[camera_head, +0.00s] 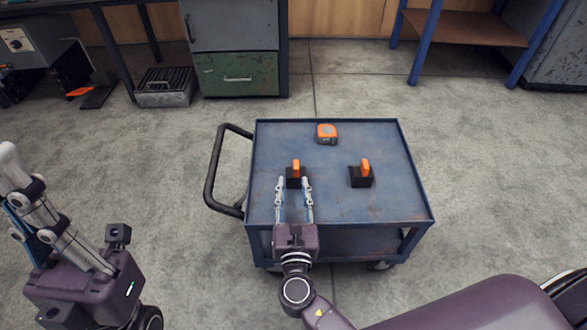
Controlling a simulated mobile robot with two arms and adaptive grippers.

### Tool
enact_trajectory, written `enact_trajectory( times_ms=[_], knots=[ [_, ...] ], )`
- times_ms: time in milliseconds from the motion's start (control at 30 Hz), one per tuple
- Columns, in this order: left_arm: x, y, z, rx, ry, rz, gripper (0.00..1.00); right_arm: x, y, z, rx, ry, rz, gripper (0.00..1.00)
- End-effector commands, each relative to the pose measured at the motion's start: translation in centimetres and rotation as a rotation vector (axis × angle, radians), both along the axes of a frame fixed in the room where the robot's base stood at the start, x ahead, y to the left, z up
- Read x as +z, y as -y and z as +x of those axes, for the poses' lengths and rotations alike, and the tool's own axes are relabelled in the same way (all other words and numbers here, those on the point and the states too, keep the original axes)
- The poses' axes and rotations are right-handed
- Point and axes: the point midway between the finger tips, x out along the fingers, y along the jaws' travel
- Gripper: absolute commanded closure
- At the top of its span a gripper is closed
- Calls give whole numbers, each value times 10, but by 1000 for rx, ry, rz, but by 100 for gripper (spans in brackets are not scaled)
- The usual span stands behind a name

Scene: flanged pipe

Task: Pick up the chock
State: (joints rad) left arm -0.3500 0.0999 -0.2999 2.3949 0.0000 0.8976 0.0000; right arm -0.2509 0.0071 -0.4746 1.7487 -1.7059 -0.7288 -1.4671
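Two chock-like pieces, each a black base with an upright orange grip, stand on the blue cart top. The left one (296,168) is near the middle of the cart, the right one (362,174) further right. My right gripper (293,182) points away from me over the cart. Its two fingers are apart, one on each side of the left chock's black base; I cannot tell whether they touch it. My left gripper (12,178) is at the far left over the floor, away from the cart, its fingers apart with nothing seen between them.
The blue cart (270,205) has a raised rim and a black handle (212,175) on its left. An orange and grey tape measure (327,134) lies near its far edge. A green drawer cabinet (238,75) and a blue-framed shelf (470,28) stand behind. Concrete floor around the cart is clear.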

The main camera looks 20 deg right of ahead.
Motion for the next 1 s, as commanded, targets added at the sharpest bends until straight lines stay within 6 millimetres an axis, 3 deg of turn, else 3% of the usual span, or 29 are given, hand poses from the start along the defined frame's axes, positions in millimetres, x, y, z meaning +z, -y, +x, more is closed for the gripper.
enact_trajectory(
  times_ms=[167, 433, 633, 933, 1000],
  knots=[
    [-2, -1, -3, -1, 9, -3, 100, 2, 7, 9, -23, 6, -61, 68],
    [-14, -1, -3, 0, 8, -2, 100, 2, 19, 40, -22, 7, -54, 68],
    [-8, 0, -1, 2, 40, 0, 100, 3, 28, 66, -21, 5, -54, 68],
    [-5, 1, 0, 1, 45, 2, 100, 4, 30, 72, -20, 4, -54, 68],
    [-5, 1, 0, 1, 45, 2, 100, 4, 30, 72, -20, 4, -54, 74]
  ],
)
